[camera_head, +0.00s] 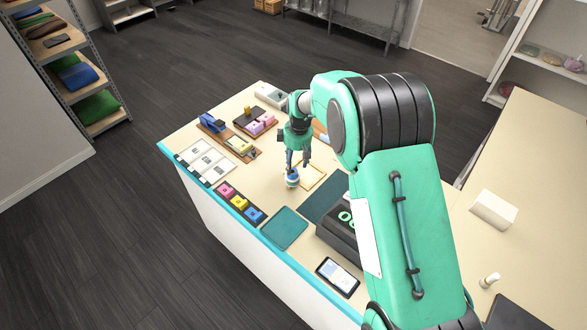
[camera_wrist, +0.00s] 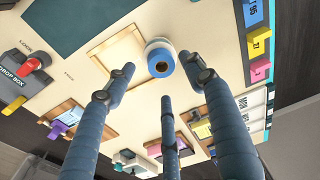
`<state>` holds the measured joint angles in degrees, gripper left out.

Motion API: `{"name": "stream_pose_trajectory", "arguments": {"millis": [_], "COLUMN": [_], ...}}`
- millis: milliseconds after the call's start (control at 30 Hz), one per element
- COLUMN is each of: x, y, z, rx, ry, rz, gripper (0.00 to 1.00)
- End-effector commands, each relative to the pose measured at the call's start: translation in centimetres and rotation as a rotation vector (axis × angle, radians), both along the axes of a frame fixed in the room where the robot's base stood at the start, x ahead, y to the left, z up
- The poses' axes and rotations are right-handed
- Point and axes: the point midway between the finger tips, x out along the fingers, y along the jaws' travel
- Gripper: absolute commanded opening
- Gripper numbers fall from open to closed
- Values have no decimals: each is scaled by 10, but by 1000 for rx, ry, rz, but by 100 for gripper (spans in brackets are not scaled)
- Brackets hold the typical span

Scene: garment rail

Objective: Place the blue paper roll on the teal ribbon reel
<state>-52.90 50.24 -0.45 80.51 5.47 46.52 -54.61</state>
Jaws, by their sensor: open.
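The blue paper roll (camera_wrist: 162,68) shows in the wrist view as a short blue cylinder with a dark hole in its end. A pale round piece (camera_wrist: 154,45) sits directly against it, perhaps the teal ribbon reel; I cannot tell its colour or how the two meet. In the head view the blue-and-white roll (camera_head: 292,179) stands on the counter by a wooden-framed tray, just below my fingertips. My gripper (camera_head: 297,164) points down over it. Its three fingers (camera_wrist: 160,80) are spread in the wrist view, with nothing held between them.
The shallow tray (camera_wrist: 98,58) lies beside the roll. Yellow, pink and blue blocks (camera_head: 239,202) line the counter's left edge. A teal mat (camera_head: 284,229), a tablet (camera_head: 338,276) and a black box (camera_head: 338,232) lie nearer. Wooden boards with items (camera_head: 240,145) are at the far left.

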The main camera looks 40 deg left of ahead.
Motion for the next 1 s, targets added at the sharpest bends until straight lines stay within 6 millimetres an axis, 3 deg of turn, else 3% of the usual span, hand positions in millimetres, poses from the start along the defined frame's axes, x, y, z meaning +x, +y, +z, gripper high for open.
{"name": "stream_pose_trajectory", "arguments": {"millis": [200,400,600,1000], "x": [1,2,2,2], "y": [-3,-5,-6,-6], "z": [37,61,71,72], "rx": [2,1,0,0], "ry": [-1,-1,0,0], "rz": [0,0,-1,0], "gripper": [54,54,54,54]}}
